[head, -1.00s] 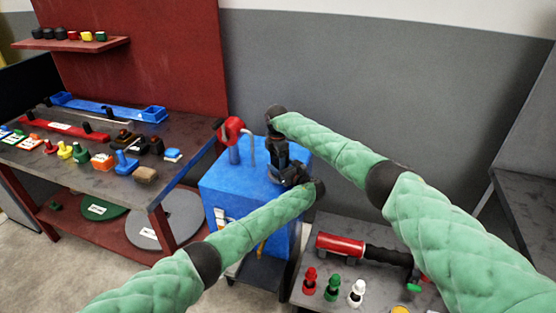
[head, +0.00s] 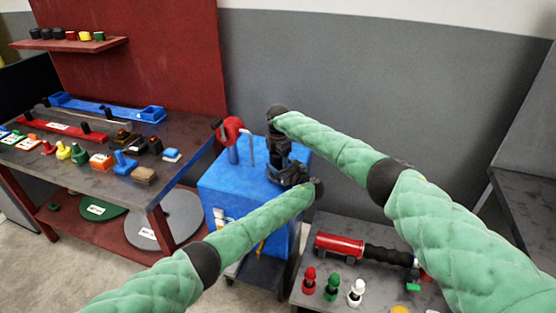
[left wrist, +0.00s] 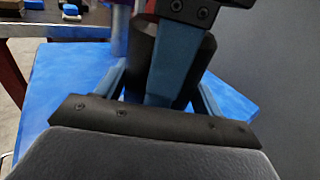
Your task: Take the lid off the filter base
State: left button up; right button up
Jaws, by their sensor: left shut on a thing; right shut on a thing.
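The dark filter body (left wrist: 188,65) stands upright on the blue cabinet in the left wrist view. From this view I cannot tell its lid from its base. My left gripper (head: 287,174) is low beside it in the head view; in the left wrist view its fingers reach around the body from both sides and are shut on it. My right gripper (head: 279,148) comes down from above, and its blue-grey finger (left wrist: 175,70) lies against the near side of the dark cylinder. It is shut on the upper part, which looks like the lid. The grippers hide most of the filter in the head view.
The blue cabinet (head: 225,187) carries a red-headed fitting (head: 230,130) and a thin grey post left of my grippers. A workbench (head: 75,150) with many small parts stands at left. A low table (head: 330,297) at right holds a red cylinder and several coloured pieces.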

pick_arm(q)
jog(key=shift+d+f, duration=0.1)
jog(key=shift+f, duration=0.05)
pick_arm(e)
jog(key=shift+a+r, duration=0.3)
jog(key=shift+r, duration=0.05)
jog(key=o, duration=0.9)
jog(key=shift+o, duration=0.9)
jog(key=shift+d+f, duration=0.1)
jog(key=shift+f, duration=0.05)
jog(key=shift+r, duration=2.3)
jog(key=shift+c, duration=1.2)
jog(key=r+m, duration=0.1)
jog(key=r, duration=0.1)
jog(key=r+m, duration=0.1)
jog(key=r, duration=0.1)
jog(key=r+m, duration=0.1)
jog(key=shift+w+d+r+m, duration=0.15)
jog(key=shift+d+r+m, duration=0.2)
jog(key=shift+r+m, duration=0.05)
notch_tip(320, 180, down, 12)
jog(key=shift+r, duration=0.15)
jog(key=shift+c, duration=0.2)
